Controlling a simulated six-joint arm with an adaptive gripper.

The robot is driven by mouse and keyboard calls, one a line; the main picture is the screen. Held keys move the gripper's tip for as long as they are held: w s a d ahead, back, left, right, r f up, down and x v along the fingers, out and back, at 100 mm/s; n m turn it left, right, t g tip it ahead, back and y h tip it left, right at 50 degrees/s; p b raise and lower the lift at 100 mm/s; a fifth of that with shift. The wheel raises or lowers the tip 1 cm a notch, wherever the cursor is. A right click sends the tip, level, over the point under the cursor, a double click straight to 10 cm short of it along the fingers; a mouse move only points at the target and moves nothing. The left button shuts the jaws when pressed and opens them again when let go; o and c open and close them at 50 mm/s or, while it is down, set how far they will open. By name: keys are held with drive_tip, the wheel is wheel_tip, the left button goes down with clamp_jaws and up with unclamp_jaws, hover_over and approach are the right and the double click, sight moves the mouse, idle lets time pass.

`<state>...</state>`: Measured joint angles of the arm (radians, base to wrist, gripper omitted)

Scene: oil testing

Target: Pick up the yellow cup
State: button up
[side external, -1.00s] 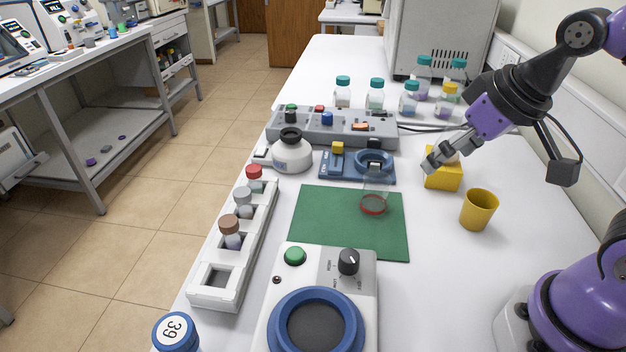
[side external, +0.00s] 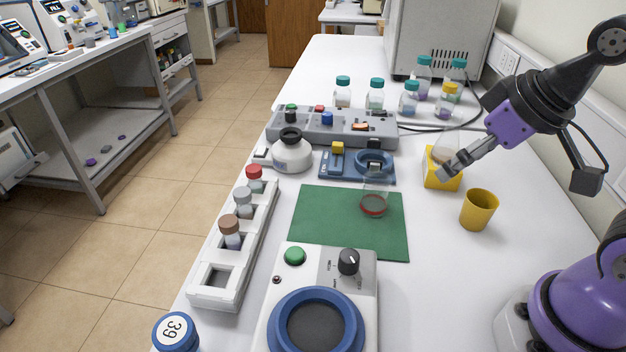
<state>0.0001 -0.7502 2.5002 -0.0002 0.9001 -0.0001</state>
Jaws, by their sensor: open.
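The yellow cup (side external: 478,210) stands upright on the white bench, right of the green mat. My gripper (side external: 443,172) is open and empty, above and to the left of the cup, apart from it. Its fingers point down and to the left. They overlap the yellow box (side external: 434,181) in the picture; I cannot tell whether they touch it. The fingers hide part of that box.
Several bottles (side external: 409,98) stand at the back. The bench in front of the cup is clear.

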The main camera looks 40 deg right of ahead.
drive_tip(key=shift+o, duration=1)
drive_tip(key=m+g, duration=0.4)
drive_tip(key=m, duration=2.5)
approach(476, 209)
drive_tip(key=d+f, duration=0.2)
drive_tip(key=d, duration=0.1)
drive_tip(key=shift+y, duration=0.4)
drive_tip(key=f, duration=0.2)
drive_tip(key=w+f, duration=0.1)
drive_tip(key=f, duration=0.1)
drive_tip(key=shift+f, duration=0.25)
drive_tip(key=f, duration=0.3)
drive_tip(key=w+f, duration=0.1)
drive_tip(key=f, duration=0.1)
drive_tip(key=shift+a+f, duration=0.25)
drive_tip(key=shift+f, duration=0.05)
drive_tip(key=c, duration=1.1)
